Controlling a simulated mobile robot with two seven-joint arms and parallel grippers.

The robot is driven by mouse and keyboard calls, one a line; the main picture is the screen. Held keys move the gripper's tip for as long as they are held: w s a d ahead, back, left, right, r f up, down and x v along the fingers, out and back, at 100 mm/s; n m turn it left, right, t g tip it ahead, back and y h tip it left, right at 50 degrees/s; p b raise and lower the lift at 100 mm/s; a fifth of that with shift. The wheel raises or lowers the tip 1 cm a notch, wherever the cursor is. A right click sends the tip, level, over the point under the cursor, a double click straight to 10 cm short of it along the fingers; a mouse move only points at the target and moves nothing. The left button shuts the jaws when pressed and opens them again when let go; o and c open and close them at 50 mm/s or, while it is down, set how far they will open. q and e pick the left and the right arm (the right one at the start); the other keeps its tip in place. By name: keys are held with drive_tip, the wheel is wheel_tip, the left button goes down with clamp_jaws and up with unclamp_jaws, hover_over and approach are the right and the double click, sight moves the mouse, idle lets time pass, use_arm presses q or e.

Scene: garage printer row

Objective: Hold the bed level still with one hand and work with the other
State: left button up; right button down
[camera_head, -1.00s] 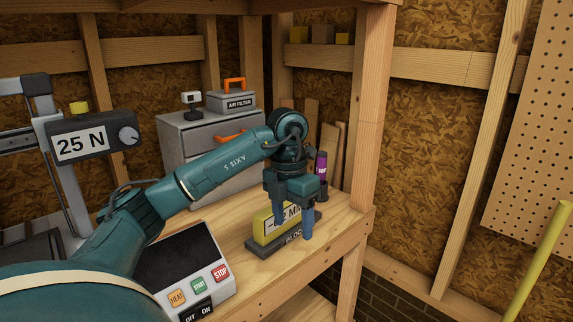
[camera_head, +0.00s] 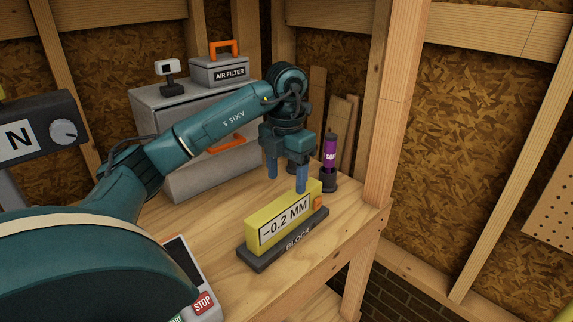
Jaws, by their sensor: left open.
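The bed level (camera_head: 262,233) is a yellow bar with a white display reading "-0.2 MM". It sits on a dark block base (camera_head: 275,246) labelled "BLOCK" near the table's front edge. A small orange part (camera_head: 317,203) shows at its right end. My left gripper (camera_head: 287,180) has its blue fingers apart and pointing down, with nothing between them. It is near the level's right half, above or just behind it; the exact gap is hard to tell. My right gripper is not in view.
A purple-labelled bottle (camera_head: 330,152) in a dark holder stands right of my left gripper. A wooden post (camera_head: 389,110) rises at the table's right corner. Behind are a grey cabinet (camera_head: 150,98) and an air filter box (camera_head: 220,72). A control panel with a STOP button (camera_head: 203,303) is at lower left.

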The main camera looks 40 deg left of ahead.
sight(286, 215)
use_arm(q)
wheel_tip(286, 215, down, 11)
drive_tip(key=shift+f, duration=0.2)
drive_tip(key=shift+c, duration=0.4)
drive_tip(key=c, duration=1.1)
idle(2.3)
